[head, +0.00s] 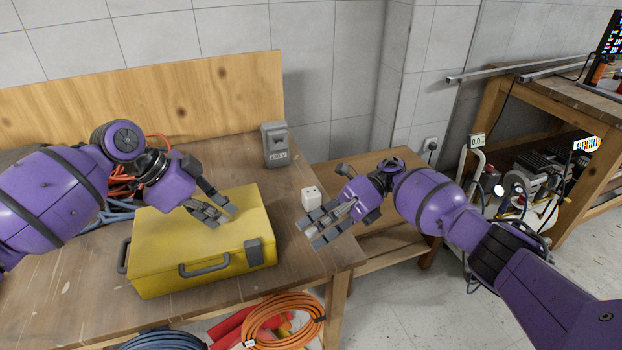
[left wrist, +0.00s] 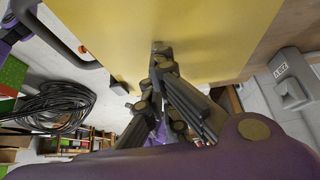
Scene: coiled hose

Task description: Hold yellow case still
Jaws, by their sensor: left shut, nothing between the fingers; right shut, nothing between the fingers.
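The yellow case (head: 185,250) lies closed on the wooden workbench, with a grey handle and latch on its front side. My left gripper (head: 225,220) is shut and empty, with its fingers at the case's lid near the right side. In the left wrist view the yellow case (left wrist: 110,30) fills the top and the shut fingertips (left wrist: 161,50) overlap its surface; whether they press on it I cannot tell. My right gripper (head: 310,235) is shut and empty, to the right of the case and apart from it, over the bench's right end.
A grey switch box (head: 276,145) stands behind the case on the bench. A small white socket block (head: 311,197) is beside my right gripper. Orange hose coils (head: 285,320) lie below the front edge. A compressor (head: 525,180) stands at the right.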

